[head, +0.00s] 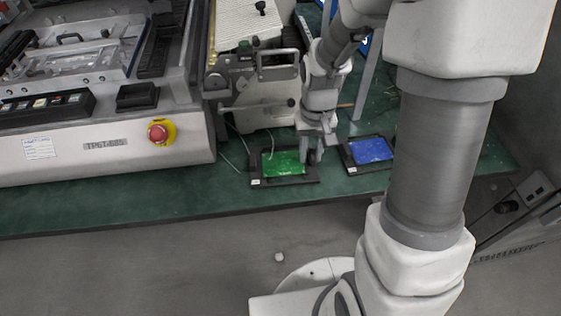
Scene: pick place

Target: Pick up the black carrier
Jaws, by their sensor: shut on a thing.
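A black carrier (288,181) holding a green board (283,162) lies on the green tabletop near its front edge. My gripper (311,155) points down at this carrier's right side and is shut on its right edge. The fingers are small in this view and partly hide that edge. The carrier looks flat, and I cannot tell any gap between it and the table. A second black carrier (350,162) with a blue board (370,150) lies just to the right, apart from my gripper.
A large machine with a red emergency button (157,133) fills the left of the table (120,204). A smaller grey device with a handle (278,65) stands behind the green board. Thin cables lie nearby. Bare tabletop shows along the front edge.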

